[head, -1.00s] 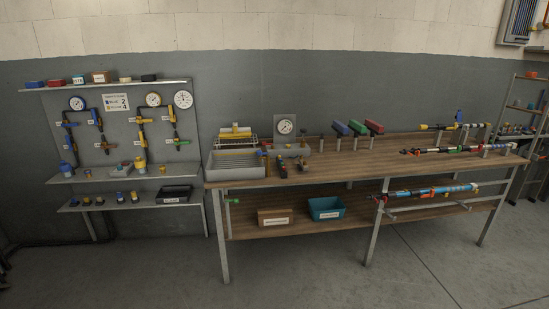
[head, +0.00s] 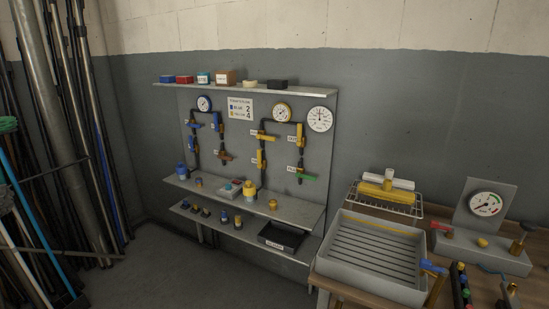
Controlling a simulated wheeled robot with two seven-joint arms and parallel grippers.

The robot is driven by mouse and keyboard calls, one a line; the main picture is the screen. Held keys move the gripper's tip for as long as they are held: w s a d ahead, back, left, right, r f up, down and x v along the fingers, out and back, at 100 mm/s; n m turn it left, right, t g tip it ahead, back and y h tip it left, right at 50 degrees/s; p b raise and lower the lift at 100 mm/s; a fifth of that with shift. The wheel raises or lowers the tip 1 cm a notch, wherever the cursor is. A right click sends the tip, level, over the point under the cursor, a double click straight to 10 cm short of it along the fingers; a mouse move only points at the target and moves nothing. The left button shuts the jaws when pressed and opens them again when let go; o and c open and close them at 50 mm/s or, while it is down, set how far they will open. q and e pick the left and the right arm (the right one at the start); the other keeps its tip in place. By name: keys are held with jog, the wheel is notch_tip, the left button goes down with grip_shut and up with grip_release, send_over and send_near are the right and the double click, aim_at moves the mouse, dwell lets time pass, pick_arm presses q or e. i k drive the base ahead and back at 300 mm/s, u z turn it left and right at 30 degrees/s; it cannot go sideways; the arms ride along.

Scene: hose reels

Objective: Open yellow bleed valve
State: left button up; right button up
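A grey wall panel (head: 238,170) carries a blue line and a yellow line of dark pipes with gauges. On the yellow line, one yellow handle (head: 267,136) lies crosswise at the upper left. Another yellow handle (head: 299,136) stands upright at the upper right, and a third yellow handle (head: 260,159) stands upright lower left. A green handle (head: 303,177) lies crosswise at the lower right. The small tags beside the valves are too small to read, so I cannot tell which is the bleed valve. Neither of my grippers is in view.
Shelves below the panel hold bottles, fittings and a black tray (head: 283,237). A sign (head: 240,107) reads blue 2, yellow 4. A workbench with a grey ribbed tray (head: 372,258) and a gauge block (head: 484,233) stands at right. Long poles and pipes (head: 70,130) lean at left.

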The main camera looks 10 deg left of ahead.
aim_at(258, 136)
jog(key=u, duration=0.25)
jog(key=i, duration=0.5)
jog(key=u, duration=0.7)
jog(key=i, duration=0.85)
jog(key=z, duration=0.4)
jog(key=i, duration=0.7)
jog(key=z, duration=0.65)
